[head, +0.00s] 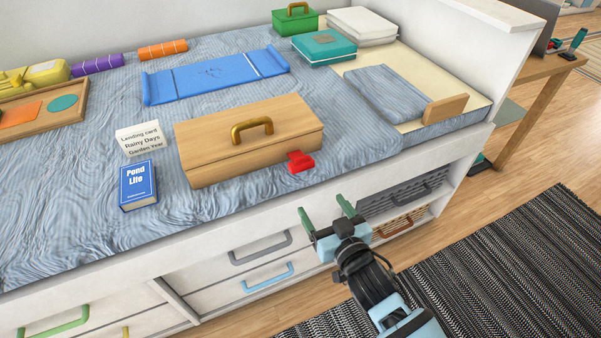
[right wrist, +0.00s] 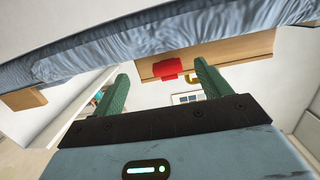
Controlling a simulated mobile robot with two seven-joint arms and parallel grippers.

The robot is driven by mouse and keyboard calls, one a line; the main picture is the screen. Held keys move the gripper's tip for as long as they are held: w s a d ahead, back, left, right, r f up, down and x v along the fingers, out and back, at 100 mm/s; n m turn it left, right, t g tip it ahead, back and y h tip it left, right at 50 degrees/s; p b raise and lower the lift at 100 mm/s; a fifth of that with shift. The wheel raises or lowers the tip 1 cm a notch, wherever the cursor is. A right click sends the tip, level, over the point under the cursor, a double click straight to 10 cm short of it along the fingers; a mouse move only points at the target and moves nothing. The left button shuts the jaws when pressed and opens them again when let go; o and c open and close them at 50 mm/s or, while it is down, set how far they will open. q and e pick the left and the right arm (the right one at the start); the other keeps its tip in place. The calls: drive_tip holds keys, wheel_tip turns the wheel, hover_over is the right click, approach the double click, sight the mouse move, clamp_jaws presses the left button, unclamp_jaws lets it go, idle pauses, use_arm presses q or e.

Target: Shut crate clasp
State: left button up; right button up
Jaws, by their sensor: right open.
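The wooden crate (head: 235,153) with a brass handle (head: 252,129) on its lid sits on the blue-grey bed cover. Its lid looks down. A red clasp (head: 300,161) stands out from the crate's front right; the frames do not clearly show whether it is fastened. My right gripper (head: 328,212) is open and empty, in front of the bed edge, below and to the right of the clasp and apart from it. In the right wrist view the clasp (right wrist: 168,69) shows between the green fingers (right wrist: 160,85), beyond them, against the crate (right wrist: 215,55). My left gripper is not in view.
A blue book (head: 138,187) and a white text block (head: 139,139) lie left of the crate. A blue tray (head: 215,75) lies behind it. The bed's white front edge (head: 210,233) runs between my right gripper and the crate. The cover right of the clasp is clear.

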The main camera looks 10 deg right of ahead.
sight(303, 167)
drive_tip(key=shift+n+t+y, duration=0.3)
drive_tip(key=shift+t, duration=0.3)
drive_tip(key=shift+w+a+r+b, duration=0.4)
drive_tip(key=shift+w+a+r, duration=0.2)
drive_tip(key=shift+w, duration=1.3)
drive_tip(key=shift+w+a+r+b, duration=0.45)
drive_tip(key=shift+w+a, duration=0.25)
drive_tip(key=shift+w, duration=1.2)
drive_tip(key=shift+w+a+r+b, duration=0.35)
drive_tip(key=shift+w+a+r, duration=0.3)
drive_tip(key=shift+w, duration=1.25)
drive_tip(key=shift+c, duration=0.5)
